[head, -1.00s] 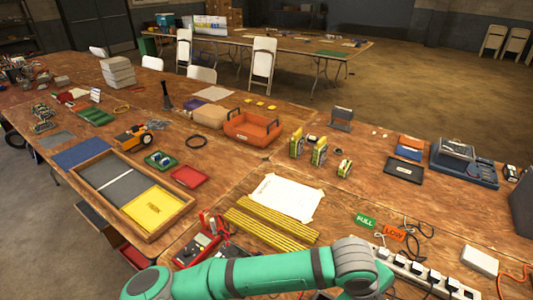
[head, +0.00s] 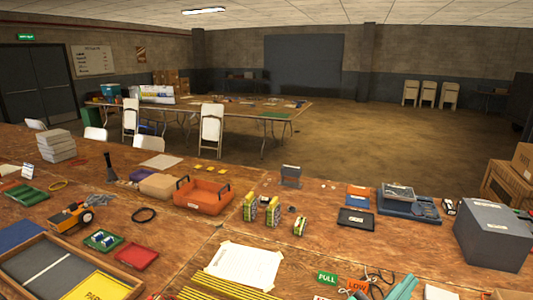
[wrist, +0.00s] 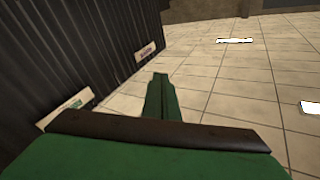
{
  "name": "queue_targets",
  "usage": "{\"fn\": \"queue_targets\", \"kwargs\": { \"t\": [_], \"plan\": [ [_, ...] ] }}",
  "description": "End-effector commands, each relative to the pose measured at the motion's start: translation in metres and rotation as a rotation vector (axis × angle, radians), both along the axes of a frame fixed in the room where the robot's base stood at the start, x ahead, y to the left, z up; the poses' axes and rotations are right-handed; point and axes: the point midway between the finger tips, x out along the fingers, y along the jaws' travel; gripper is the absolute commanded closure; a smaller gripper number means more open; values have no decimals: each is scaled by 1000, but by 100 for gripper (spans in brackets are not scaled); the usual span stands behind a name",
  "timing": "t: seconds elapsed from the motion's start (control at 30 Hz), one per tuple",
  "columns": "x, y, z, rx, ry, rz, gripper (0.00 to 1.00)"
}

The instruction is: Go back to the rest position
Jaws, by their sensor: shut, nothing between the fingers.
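My gripper (wrist: 160,95) shows in the wrist view as narrow green fingers, closed together with nothing between them. It is in the air, pointing toward pale square ceiling panels (wrist: 215,75) with bright lights, and touches nothing that I can see. In the head view only a small teal piece of my arm shows at the bottom edge, right of the middle. The gripper itself is outside the head view.
A wooden workbench (head: 190,250) fills the front. It holds an orange tote (head: 203,197), a wooden tray (head: 130,275), a white sheet (head: 243,265) and a grey box (head: 493,237). In the wrist view a dark ribbed surface (wrist: 70,50) stands at the left.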

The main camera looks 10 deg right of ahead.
Motion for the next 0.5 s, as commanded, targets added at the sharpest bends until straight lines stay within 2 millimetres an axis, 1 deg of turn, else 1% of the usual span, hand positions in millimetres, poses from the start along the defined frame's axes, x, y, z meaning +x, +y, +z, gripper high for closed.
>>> {"fn": "queue_targets", "kwargs": {
  "t": [0.03,0.17,0.27,0.37,0.5],
  "plan": [
    [6,9,-2,-54,42,40,100],
    [20,34,-10,-172,128,144,100],
    [28,55,-23,-250,195,225,100],
    [32,77,-42,-318,259,307,100],
    [32,110,-75,-391,342,426,100]
  ]
}}
